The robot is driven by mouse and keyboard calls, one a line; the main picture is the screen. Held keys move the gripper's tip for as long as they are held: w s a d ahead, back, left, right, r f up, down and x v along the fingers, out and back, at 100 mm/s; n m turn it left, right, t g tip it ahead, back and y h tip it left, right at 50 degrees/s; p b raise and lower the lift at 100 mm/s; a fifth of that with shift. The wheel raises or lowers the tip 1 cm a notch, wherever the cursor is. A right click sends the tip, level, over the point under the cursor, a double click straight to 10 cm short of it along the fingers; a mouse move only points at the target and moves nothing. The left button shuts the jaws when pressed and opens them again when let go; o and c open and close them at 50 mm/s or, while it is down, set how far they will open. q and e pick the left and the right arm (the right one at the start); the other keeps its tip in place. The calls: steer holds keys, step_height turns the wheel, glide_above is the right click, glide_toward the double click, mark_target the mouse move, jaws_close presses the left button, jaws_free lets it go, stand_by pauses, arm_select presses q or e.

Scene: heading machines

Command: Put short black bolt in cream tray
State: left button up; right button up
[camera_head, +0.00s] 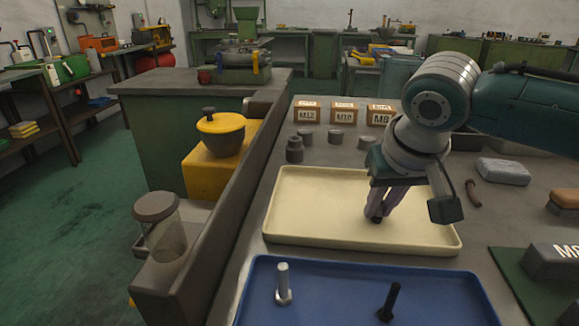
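The cream tray (311,215) lies on the grey bench in the middle of the view and looks empty apart from what my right gripper holds over it. My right gripper (381,206) points down over the right half of the tray. Its fingers are close together around a small dark piece, which looks like the short black bolt (376,211); the fingers hide much of it. I cannot tell whether the bolt touches the tray floor. My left gripper is out of view.
Labelled boxes (344,113) and grey cylinders stand behind the cream tray. A grey block (503,171) lies to the right.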

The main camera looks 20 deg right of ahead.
steer(key=o, duration=0.4)
steer(key=shift+o, duration=0.2)
steer(key=shift+r, duration=0.3)
steer(key=p+v, duration=0.2)
steer(key=v, duration=0.9)
steer(key=shift+s+r+p, duration=0.2)
steer(key=shift+r+p, duration=0.15)
steer(key=shift+p, duration=0.05)
steer(key=shift+a, duration=0.1)
